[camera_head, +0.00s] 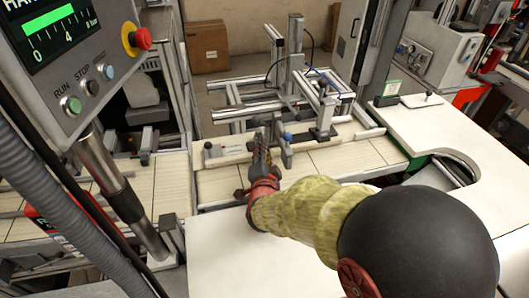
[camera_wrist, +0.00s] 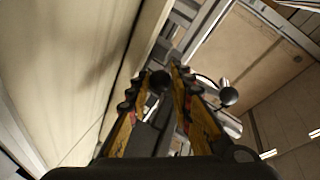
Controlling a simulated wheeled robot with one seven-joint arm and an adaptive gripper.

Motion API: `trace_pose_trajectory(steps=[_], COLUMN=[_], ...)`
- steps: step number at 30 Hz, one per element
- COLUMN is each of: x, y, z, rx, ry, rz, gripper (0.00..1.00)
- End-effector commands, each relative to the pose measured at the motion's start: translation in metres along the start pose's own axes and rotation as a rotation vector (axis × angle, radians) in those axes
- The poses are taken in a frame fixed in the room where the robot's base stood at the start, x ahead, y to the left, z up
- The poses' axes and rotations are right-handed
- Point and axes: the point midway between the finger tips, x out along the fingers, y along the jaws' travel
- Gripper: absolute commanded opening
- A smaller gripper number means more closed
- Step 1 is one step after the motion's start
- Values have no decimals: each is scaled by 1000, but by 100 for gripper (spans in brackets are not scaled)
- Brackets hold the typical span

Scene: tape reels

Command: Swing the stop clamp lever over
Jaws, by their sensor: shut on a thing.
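My gripper (camera_head: 261,148) reaches over the near rail of the conveyor in the head view. In the wrist view my gripper (camera_wrist: 158,88) has its yellow, black-padded fingers on both sides of a dark round knob (camera_wrist: 160,81), which looks like the end of the stop clamp lever. The fingers are shut on it. In the head view my fingers hide this knob and the lever's arm. A second dark knob (camera_wrist: 228,96) stands outside the right finger in the wrist view. A blue-tipped upright part (camera_head: 286,138) stands just right of my fingers in the head view.
An aluminium frame (camera_head: 295,85) with cables rises behind the rail. The pale slatted conveyor (camera_head: 345,157) runs across. A control panel with a red stop button (camera_head: 142,38) and its post stand at the left. A white tabletop (camera_head: 225,265) lies clear in front.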

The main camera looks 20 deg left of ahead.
Motion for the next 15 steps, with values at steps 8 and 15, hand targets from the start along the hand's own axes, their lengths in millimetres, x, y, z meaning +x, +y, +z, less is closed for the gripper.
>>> trace_pose_trajectory(steps=[8, 15], x=[0, 0], y=[0, 0], z=[0, 0], rx=[0, 0], ry=[0, 0], rz=[1, 1], gripper=[0, 0])
